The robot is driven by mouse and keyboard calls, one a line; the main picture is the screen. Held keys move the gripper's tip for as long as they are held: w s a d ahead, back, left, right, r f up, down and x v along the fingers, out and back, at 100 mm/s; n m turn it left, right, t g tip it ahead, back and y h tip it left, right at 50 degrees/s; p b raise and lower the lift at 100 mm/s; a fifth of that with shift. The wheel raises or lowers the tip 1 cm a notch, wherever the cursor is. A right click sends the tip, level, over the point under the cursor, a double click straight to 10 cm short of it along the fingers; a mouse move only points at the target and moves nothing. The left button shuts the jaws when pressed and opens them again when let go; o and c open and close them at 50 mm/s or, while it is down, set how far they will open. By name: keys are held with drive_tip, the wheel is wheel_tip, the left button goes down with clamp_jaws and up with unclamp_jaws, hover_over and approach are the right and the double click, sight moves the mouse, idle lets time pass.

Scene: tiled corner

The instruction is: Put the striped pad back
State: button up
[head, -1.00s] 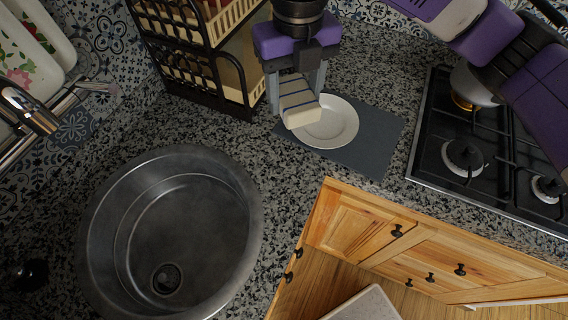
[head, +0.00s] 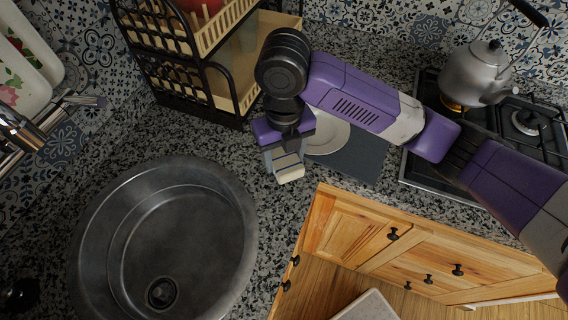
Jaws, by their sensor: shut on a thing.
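The striped pad (head: 290,174) is a pale cream block; its dark blue stripes are mostly hidden now. My gripper (head: 284,163) is shut on it, with the pad's end showing below the fingers. The gripper points down over the speckled counter, between the round sink and the plate. I cannot tell whether the pad touches the counter. The white plate (head: 328,139) lies on a grey-blue mat (head: 358,160), partly hidden behind my arm and gripper.
The round metal sink (head: 165,245) is to the left. A black two-tier rack (head: 200,85) with cream baskets stands behind the gripper. A kettle (head: 473,75) sits on the gas stove (head: 425,172) at right. Speckled counter (head: 262,200) between sink and mat is clear.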

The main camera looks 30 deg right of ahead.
sight(284, 166)
drive_tip(key=shift+f, duration=1.85)
drive_tip(key=shift+f, duration=0.1)
drive_tip(key=shift+f, duration=0.15)
drive_tip(key=o, duration=1.2)
wheel_tip(284, 166, up, 13)
drive_tip(key=shift+f, duration=0.2)
